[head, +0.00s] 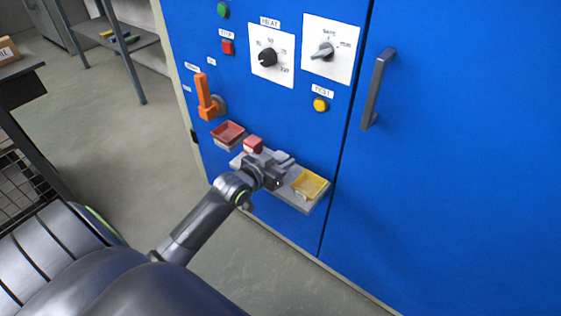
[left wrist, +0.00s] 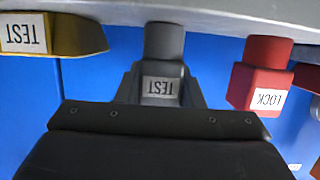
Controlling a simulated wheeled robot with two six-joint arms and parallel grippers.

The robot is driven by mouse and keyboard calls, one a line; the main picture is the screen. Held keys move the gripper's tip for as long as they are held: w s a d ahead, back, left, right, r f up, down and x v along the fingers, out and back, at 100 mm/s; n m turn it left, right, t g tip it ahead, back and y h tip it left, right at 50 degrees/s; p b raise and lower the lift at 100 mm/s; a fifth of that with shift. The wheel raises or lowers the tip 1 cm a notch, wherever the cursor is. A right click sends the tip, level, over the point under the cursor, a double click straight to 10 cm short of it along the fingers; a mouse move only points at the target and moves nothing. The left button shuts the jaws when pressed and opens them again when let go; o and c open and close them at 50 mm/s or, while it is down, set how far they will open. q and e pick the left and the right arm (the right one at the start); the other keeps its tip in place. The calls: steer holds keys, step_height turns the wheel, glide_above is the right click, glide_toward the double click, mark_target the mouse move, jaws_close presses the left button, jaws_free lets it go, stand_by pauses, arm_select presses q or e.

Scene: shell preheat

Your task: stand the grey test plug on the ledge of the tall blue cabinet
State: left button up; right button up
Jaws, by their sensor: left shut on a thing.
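The tall blue cabinet (head: 450,150) has a grey ledge (head: 288,193) low on its left part. My left gripper (head: 277,170) is at the ledge, between a red block and a yellow tray. In the left wrist view, which shows things upside down, my left gripper (left wrist: 160,95) is shut on the grey test plug (left wrist: 163,68). The plug's TEST label faces the camera. Its base is at or very near the ledge (left wrist: 225,18); I cannot tell if they touch. In the head view the gripper largely hides the plug. My right gripper is not in view.
A red plug (left wrist: 262,75) labelled LOCK stands beside the grey plug. A yellow tray (head: 310,184) labelled TEST is at the ledge's right end, a red tray (head: 228,131) at the left. An orange lever (head: 206,98) and a door handle (head: 377,88) project from the cabinet.

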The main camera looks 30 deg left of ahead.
arm_select(q)
steer(key=shift+f, duration=0.15)
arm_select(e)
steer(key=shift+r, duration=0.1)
arm_select(q)
steer(key=o, duration=1.1)
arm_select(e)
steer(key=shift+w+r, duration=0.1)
arm_select(q)
steer(key=shift+r, duration=0.25)
steer(key=p+v, duration=0.2)
steer(key=v, duration=1)
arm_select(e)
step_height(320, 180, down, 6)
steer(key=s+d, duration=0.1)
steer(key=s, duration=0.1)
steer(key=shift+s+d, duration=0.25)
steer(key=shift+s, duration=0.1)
